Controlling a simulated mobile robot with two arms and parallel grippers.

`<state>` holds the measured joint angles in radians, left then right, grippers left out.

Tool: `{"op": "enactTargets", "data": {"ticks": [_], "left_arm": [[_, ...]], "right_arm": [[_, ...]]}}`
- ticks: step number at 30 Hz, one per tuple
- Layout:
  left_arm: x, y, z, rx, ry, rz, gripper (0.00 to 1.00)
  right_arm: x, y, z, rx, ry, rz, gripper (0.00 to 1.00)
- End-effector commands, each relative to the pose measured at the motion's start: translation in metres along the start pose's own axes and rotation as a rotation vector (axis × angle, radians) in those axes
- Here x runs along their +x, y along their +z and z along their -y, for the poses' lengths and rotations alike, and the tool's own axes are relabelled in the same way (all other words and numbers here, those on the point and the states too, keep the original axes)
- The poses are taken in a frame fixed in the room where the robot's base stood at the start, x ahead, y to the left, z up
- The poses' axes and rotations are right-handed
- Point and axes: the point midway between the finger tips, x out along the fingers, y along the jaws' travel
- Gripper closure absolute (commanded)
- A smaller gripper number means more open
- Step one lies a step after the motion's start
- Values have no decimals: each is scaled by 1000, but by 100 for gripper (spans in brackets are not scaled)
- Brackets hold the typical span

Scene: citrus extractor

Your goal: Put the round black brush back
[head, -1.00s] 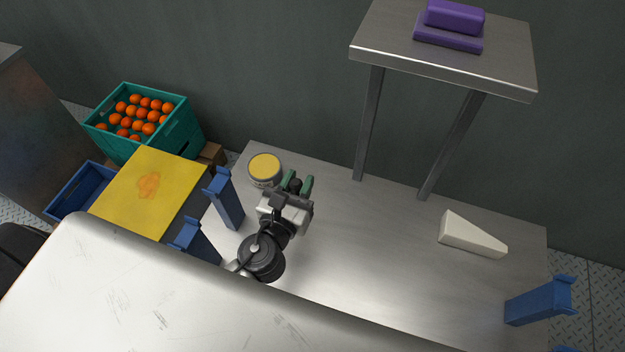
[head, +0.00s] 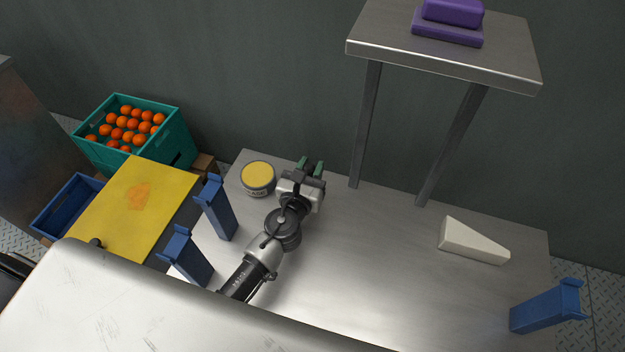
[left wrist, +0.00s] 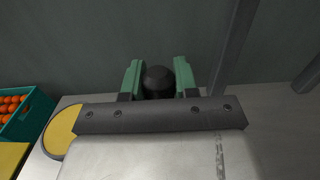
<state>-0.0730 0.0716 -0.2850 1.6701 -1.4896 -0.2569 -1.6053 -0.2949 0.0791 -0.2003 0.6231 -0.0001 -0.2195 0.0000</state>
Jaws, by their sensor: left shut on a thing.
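My left gripper (head: 311,165) is above the steel table (head: 375,270), right of the tin with the yellow top. Its green fingers are shut on a round black thing, which I take to be the black brush (left wrist: 158,82). In the left wrist view the brush shows as a dark knob between the two fingers. The rest of it is hidden behind the gripper body. In the head view the gripper mostly covers it. My right gripper is in neither view.
The tin (head: 258,178) stands close left of my gripper. Steel legs hold a raised shelf (head: 440,62) with a purple block (head: 447,28). A white wedge (head: 473,241) lies at the right. Blue posts (head: 215,208) stand at the left. An orange crate (head: 172,140) is beyond.

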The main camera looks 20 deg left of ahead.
Motion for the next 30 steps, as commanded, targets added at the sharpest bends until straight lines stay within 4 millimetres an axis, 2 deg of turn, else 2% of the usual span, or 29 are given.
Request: {"op": "enactTargets", "data": {"ticks": [3,5,9,12,20,25,26,30], "left_arm": [[10,-7,0,0,0,0,95],[11,-12,0,1,0,0,95],[11,-35,0,1,-1,-1,95],[11,-43,0,1,-2,-1,95],[10,-42,0,0,-1,0,95],[10,-47,0,0,-1,0,95],[10,-47,0,0,-1,0,70],[10,-46,0,0,-1,0,48]], "right_arm": [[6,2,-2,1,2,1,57],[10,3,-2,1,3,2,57],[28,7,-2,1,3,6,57],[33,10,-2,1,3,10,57],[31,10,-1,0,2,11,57],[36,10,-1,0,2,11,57],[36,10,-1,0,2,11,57],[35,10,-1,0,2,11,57]]}}
